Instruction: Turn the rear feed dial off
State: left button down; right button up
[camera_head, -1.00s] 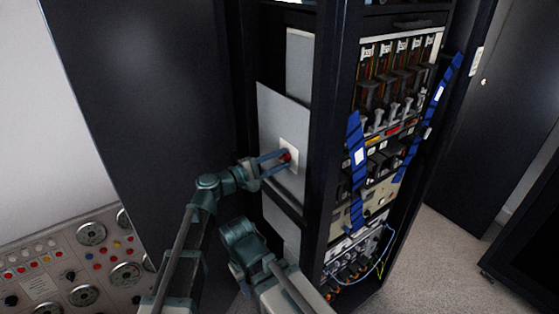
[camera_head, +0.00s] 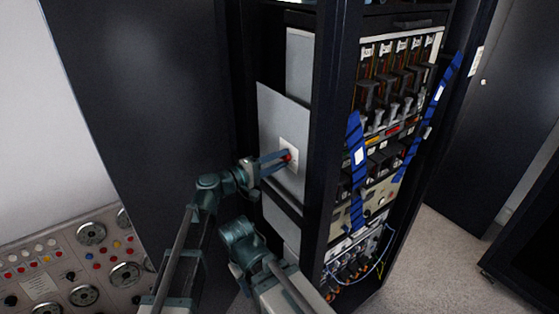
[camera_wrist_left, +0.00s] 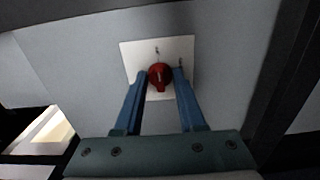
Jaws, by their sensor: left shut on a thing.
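The rear feed dial (camera_head: 288,157) is a small red knob on a white square plate (camera_head: 294,148), fixed to a grey panel on the side of the rack. In the left wrist view the dial (camera_wrist_left: 160,77) shows a pale line and a narrow part pointing down in the picture. Small dark marks (camera_wrist_left: 157,50) stand on the plate above it. My left gripper (camera_head: 285,159) is shut on the dial, with one blue finger on each side. My right arm shows low in the head view, but its gripper cannot be seen.
The rack's dark post (camera_head: 325,120) stands just right of the panel. The rack front holds several modules and blue striped strips (camera_head: 357,170). A dark panel (camera_head: 150,90) stands left of the rack. A console (camera_head: 80,265) with gauges and buttons is at the lower left.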

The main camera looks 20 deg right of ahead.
pick_arm(q)
jog(key=c, duration=0.5)
grip_release()
jog(key=v, duration=1.4)
jog(key=shift+d, duration=0.1)
